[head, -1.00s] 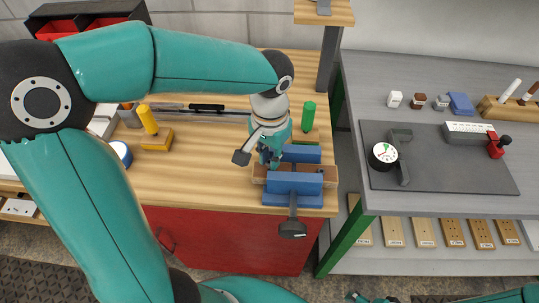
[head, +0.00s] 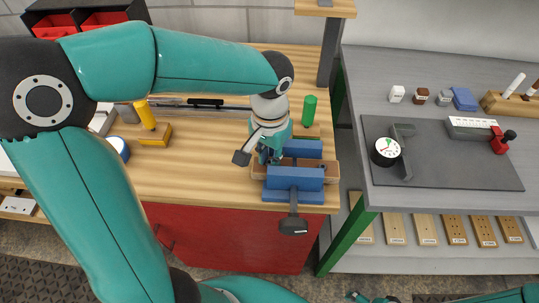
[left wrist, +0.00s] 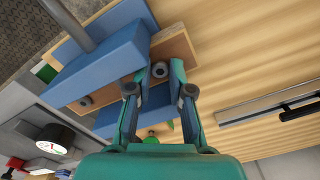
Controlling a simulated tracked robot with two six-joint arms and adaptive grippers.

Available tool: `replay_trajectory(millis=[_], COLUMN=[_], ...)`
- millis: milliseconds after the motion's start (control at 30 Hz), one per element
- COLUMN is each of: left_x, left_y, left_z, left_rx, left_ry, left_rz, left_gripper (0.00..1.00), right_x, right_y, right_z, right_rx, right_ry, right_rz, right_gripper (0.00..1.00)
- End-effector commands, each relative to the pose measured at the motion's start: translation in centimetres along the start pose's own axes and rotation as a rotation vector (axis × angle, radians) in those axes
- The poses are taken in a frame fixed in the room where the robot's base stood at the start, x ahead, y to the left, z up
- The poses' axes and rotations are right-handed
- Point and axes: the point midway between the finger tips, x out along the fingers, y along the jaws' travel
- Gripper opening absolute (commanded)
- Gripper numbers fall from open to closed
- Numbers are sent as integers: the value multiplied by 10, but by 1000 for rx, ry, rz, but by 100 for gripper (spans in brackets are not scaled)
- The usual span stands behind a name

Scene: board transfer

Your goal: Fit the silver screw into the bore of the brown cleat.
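The brown cleat (head: 260,166) is clamped between the blue jaws of a vise (head: 295,178) on the wooden bench; it also shows in the left wrist view (left wrist: 177,49). My left gripper (head: 268,158) is over the left part of the cleat, pointing down. In the left wrist view its fingertips (left wrist: 161,74) close in on both sides of a small grey round piece, the silver screw (left wrist: 159,69), at the cleat. How deep it sits is hidden. A second round grey spot with a dark centre (left wrist: 85,101) is farther along the cleat. A small part of my right gripper may show at the bottom edge.
The vise handle (head: 293,223) sticks out at the front. A green cylinder (head: 309,110) stands behind the vise, and a yellow-handled piece (head: 147,117) stands to the left. A grey table (head: 440,205) with a dark mat and dial gauge (head: 385,151) is at the right.

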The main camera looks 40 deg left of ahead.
Motion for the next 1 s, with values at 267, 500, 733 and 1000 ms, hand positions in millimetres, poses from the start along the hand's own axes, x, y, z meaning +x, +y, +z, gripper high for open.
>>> replay_trajectory(millis=[267,500,733,1000], left_x=[0,-3,-30,-84], left_y=[0,1,0,0], left_z=[0,0,-1,-2], left_rx=[0,1,-1,1], left_ry=[-1,-1,5,5], left_rz=[1,1,2,1], left_gripper=[46,46,46,46], right_x=[0,-1,-1,-1], right_y=[0,0,0,0], right_z=[0,0,0,0], right_rx=[0,0,0,0], right_ry=[0,0,0,0], right_rz=[0,0,0,0], right_gripper=[85,85,85,85])
